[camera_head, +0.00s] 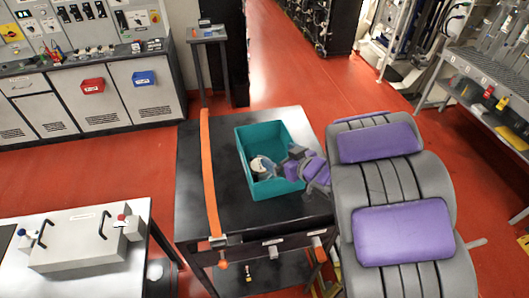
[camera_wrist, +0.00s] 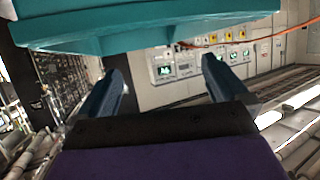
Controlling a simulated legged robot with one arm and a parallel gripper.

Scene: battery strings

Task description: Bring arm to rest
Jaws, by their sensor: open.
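My gripper (camera_wrist: 162,66) shows two dark blue fingers spread apart in the wrist view, with nothing between them. In the head view my gripper (camera_head: 272,170) is at the teal bin (camera_head: 242,146), over its right part. My purple and grey arm reaches there from the right. The bin stands on a black table (camera_head: 225,216). A small pale round thing (camera_head: 259,163) shows inside the bin by the gripper; I cannot tell what it is. In the wrist view the bin's teal wall (camera_wrist: 150,38) fills the top, close to the fingers.
An orange strap (camera_head: 208,170) lies along the table's left side. A grey cabinet top with handles (camera_head: 80,245) stands at lower left. Control cabinets (camera_head: 90,85) line the back left, and a shelf rack (camera_head: 490,85) stands at right. Red floor (camera_head: 290,75) is clear behind the table.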

